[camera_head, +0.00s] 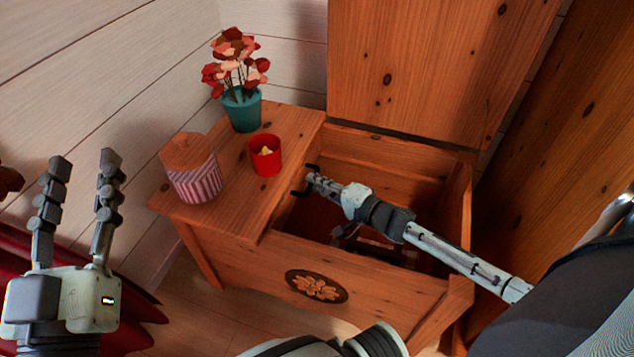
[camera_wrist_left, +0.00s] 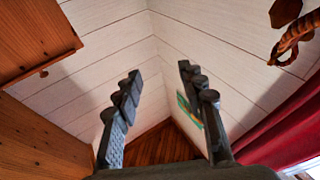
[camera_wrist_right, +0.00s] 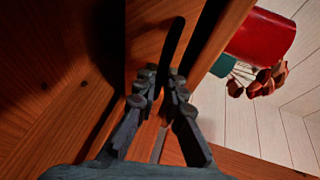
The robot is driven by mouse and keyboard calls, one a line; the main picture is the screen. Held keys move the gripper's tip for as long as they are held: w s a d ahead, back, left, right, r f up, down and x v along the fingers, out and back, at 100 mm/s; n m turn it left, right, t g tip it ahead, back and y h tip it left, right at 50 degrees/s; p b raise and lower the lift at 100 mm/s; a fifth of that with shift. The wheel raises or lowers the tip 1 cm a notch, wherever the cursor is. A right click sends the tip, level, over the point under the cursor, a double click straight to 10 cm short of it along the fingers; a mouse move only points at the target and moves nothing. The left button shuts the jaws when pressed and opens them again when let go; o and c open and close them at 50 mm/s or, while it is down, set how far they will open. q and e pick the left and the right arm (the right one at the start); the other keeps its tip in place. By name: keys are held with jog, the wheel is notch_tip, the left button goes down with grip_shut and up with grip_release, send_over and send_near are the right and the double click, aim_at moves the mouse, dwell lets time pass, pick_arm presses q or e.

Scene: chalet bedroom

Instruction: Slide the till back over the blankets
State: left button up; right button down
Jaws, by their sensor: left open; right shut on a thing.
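The wooden chest (camera_head: 260,268) stands open, its hinged lid (camera_head: 415,70) upright at the back. My right gripper (camera_head: 313,179) reaches into the opening beside the fixed left top (camera_head: 235,207). It is shut on a dark handle (camera_head: 297,193), which also shows between the fingers in the right wrist view (camera_wrist_right: 174,45). The handle sits by a wooden face, apparently the till's; most of the till is hidden, and I cannot tell its extent. I cannot make out blankets in the shadowed interior behind my right arm. My left gripper (camera_head: 83,160) is open and empty, left of the chest.
On the fixed top stand a striped box with a wooden lid (camera_head: 194,182), a red candle cup (camera_head: 265,160) and a flower pot (camera_head: 241,110). A wooden panel (camera_head: 550,160) rises on the right. Red fabric (camera_head: 130,290) lies at the left.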

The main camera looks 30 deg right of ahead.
pick_arm(q)
jog(key=a+f+g+y+p, duration=0.2)
jog(key=a+f+g+y, duration=0.1)
jog(key=f, duration=0.5)
jog(key=s+a+f+g+y+p, duration=0.1)
jog(key=a+f+g+y, duration=0.1)
jog(key=a+f+g, duration=0.4)
notch_tip(320, 180, down, 3)
jog(key=shift+n+y+p, duration=0.3)
jog(key=shift+y+p, duration=0.05)
jog(key=shift+y, duration=0.05)
pick_arm(e)
jog(key=s+d, duration=0.6)
jog(key=s, duration=0.1)
jog(key=shift+d, duration=0.25)
jog(key=shift+s, duration=0.1)
jog(key=c, duration=1.6)
grip_release()
jog(key=shift+r, duration=0.1)
